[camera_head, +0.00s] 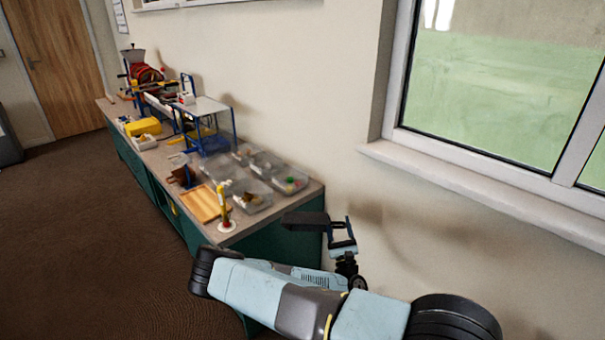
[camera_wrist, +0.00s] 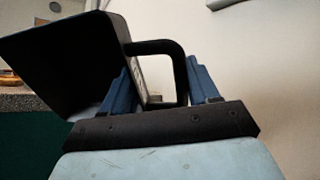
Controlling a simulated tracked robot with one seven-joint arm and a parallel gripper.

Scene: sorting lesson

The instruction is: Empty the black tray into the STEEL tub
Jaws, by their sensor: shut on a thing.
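My gripper (camera_head: 342,236) is shut on the handle of the black tray (camera_head: 305,219), right of the bench's near end. In the wrist view the dark tray (camera_wrist: 70,62) fills the upper left, tilted, and its looped handle passes between my blue fingers (camera_wrist: 162,92). I cannot see whether anything lies in the tray. Several clear tubs stand on the bench near the wall, including a near one (camera_head: 252,206) with brownish contents and a right one (camera_head: 290,193) with a green item. I cannot read any labels, so I cannot tell which is the STEEL tub.
The green bench (camera_head: 280,248) runs along the wall. A wooden board (camera_head: 203,204) and a yellow-and-red upright item on a white base (camera_head: 226,224) stand at its near end. Blue-framed apparatus (camera_head: 208,120) stands further back. A window sill (camera_head: 470,183) juts out at right.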

